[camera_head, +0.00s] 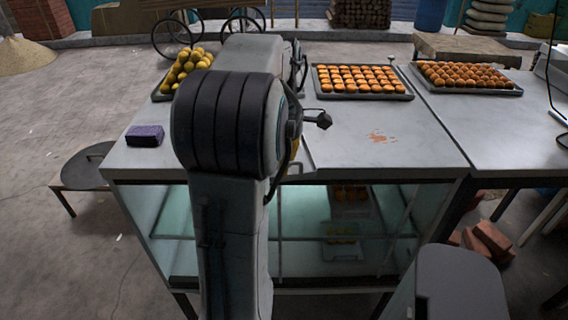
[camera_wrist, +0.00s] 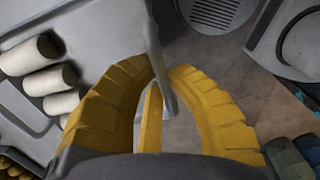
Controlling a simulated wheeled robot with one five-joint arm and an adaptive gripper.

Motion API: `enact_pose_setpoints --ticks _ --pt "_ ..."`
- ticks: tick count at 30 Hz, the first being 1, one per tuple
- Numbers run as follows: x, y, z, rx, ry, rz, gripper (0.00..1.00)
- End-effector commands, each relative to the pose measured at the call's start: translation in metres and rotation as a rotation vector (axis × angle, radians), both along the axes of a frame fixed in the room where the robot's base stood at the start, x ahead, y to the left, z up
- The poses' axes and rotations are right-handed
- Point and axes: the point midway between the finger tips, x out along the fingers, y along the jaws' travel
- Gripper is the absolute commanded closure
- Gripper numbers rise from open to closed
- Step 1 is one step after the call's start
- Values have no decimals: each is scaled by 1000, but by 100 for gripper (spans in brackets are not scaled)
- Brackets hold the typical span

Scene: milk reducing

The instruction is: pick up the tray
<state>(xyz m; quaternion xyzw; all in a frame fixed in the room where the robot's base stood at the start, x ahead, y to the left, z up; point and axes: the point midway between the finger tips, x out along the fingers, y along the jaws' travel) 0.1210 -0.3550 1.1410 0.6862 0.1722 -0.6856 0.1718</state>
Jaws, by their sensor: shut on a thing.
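In the wrist view my gripper (camera_wrist: 160,78) has its two yellow fingers on either side of the thin grey rim of a tray (camera_wrist: 152,40), and is shut on it. The tray's light grey surface spreads to the left, with several white cylinders (camera_wrist: 48,80) on that side. In the head view my arm hides most of my gripper; only a bit of yellow (camera_head: 295,148) shows beside a pale grey edge (camera_head: 304,160). The rest of the held tray is hidden there.
Trays of orange sweets (camera_head: 362,95) (camera_head: 470,92) stand at the back of the metal counter. A tray of yellow balls (camera_head: 164,90) is at the back left. A purple box (camera_head: 145,135) sits near the left edge.

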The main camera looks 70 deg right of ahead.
Motion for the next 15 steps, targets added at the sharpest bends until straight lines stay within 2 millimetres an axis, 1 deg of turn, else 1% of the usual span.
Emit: enact_pose_setpoints --ticks 8,9,15 --pt "1 0 0 -1 0 -1 100" --pt "1 0 0 -1 0 -1 88" --pt "1 0 0 -1 0 -1 70"
